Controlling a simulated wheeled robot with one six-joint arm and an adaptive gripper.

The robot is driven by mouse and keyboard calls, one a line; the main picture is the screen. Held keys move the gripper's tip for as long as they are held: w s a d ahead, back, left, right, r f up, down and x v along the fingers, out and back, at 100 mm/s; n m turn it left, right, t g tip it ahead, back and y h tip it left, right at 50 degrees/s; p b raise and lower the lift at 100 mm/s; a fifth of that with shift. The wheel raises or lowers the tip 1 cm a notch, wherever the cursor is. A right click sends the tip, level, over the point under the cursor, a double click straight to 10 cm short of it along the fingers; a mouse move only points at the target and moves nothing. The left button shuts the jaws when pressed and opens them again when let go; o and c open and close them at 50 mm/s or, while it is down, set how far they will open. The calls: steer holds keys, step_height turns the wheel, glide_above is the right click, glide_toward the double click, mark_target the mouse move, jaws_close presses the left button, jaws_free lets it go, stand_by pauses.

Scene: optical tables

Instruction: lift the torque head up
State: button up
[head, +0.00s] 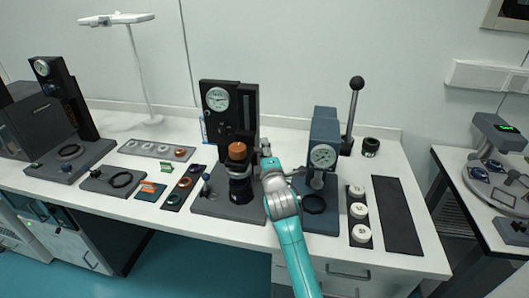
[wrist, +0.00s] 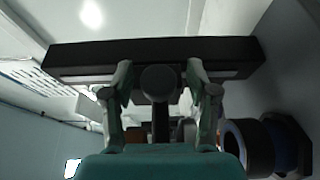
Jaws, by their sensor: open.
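The torque station has an upright black column (head: 246,110) with a round white gauge (head: 217,99) near its top. An orange-brown cylinder (head: 237,151) sits in front of the column, above a dark body (head: 240,188) on the base. I cannot tell exactly which part is the torque head. My gripper (head: 267,160) is just right of the cylinder. In the wrist view, my gripper (wrist: 162,98) is open, its two fingers either side of a dark round knob (wrist: 158,82). A wide black bar (wrist: 155,55) crosses behind. Contact with the knob cannot be told.
A blue-grey press (head: 322,140) with a gauge and a black-knobbed lever (head: 352,110) stands close on the right. White round pieces (head: 359,210) lie on a strip beyond. Small parts trays (head: 183,187) lie left. A dark ring-shaped part (wrist: 248,145) shows at lower right of the wrist view.

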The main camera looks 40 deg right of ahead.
steer(key=v, duration=1.2)
steer(key=shift+w, duration=0.1)
steer(key=w+d+m, duration=0.2)
steer(key=w+m, duration=0.1)
steer(key=m, duration=0.9)
steer(key=w+d+m, duration=0.2)
steer(key=w+m, duration=0.2)
steer(key=m, duration=0.8)
steer(key=w+d+m, duration=0.1)
steer(key=w+m, duration=0.2)
steer(key=m, duration=0.9)
steer(key=shift+w+d+r, duration=0.1)
steer(key=shift+w+d, duration=0.1)
steer(key=shift+d, duration=0.2)
